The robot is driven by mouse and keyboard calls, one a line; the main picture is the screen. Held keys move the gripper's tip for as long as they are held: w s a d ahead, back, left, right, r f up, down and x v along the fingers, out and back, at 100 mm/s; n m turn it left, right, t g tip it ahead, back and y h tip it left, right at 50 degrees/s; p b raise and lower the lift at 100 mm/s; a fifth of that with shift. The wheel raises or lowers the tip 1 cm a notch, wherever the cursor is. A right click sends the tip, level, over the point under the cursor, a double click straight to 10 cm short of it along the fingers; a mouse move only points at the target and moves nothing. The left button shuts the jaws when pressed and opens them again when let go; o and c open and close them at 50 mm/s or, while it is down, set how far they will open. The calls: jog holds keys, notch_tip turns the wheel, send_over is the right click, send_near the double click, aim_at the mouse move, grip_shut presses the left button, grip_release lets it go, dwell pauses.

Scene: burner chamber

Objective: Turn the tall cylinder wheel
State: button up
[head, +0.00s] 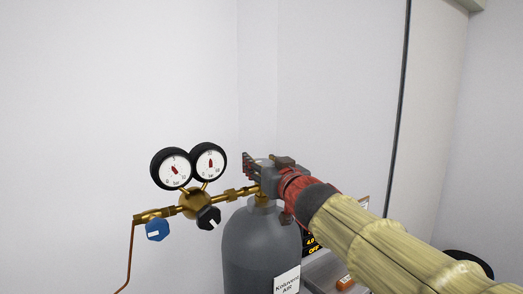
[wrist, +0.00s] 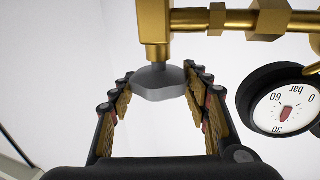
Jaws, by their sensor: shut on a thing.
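The tall grey cylinder (head: 255,243) stands upright in the head view, with brass fittings at its top. Its grey wheel (wrist: 159,84) shows in the wrist view, on a short stem by the brass valve body (wrist: 154,25). My gripper (head: 258,170) is at the cylinder's top in the head view, hiding most of the wheel there. In the wrist view my gripper (wrist: 160,80) has its ridged fingers on both sides of the wheel, shut on its rim.
Two round gauges (head: 173,168) (head: 209,162), a black knob (head: 208,217) and a blue knob (head: 157,230) sit on the brass line to the left. A copper pipe (head: 129,260) runs down. A display (head: 311,243) and a grey surface (head: 327,275) are partly behind my arm.

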jog(key=shift+d+r+n+g+y+p, duration=0.15)
jog(key=shift+n+g+y+p, duration=0.6)
jog(key=shift+p, duration=2.3)
jog(key=shift+a+r+n+g+y+p, duration=0.2)
jog(key=shift+n+y+p, duration=0.6)
jog(key=shift+p, duration=2.25)
jog(key=g+y+p, duration=0.1)
jog(key=p, duration=0.1)
jog(key=n+y+p, duration=0.1)
jog(key=p, duration=0.2)
jog(key=shift+f+g+y, duration=0.2)
jog(key=shift+g+y, duration=0.15)
jog(key=n+g+y+p, duration=0.1)
jog(key=p, duration=0.1)
jog(key=shift+n+g+y+p, duration=0.3)
jog(key=shift+n, duration=0.05)
jog(key=n+g+y+p, duration=0.2)
jog(key=g+p, duration=0.1)
jog(key=n+g+y+p, duration=0.1)
jog(key=n+g+p, duration=0.1)
jog(key=n+g, duration=0.1)
jog(key=shift+f+g+y, duration=0.1)
jog(key=shift+g+y, duration=0.3)
jog(key=shift+n+g+p, duration=0.6)
jog(key=shift+n+g, duration=0.7)
jog(key=shift+g, duration=0.75)
jog(key=shift+n+g+p, duration=0.6)
jog(key=shift+n+g, duration=0.7)
jog(key=shift+g, duration=0.75)
jog(key=shift+s, duration=0.1)
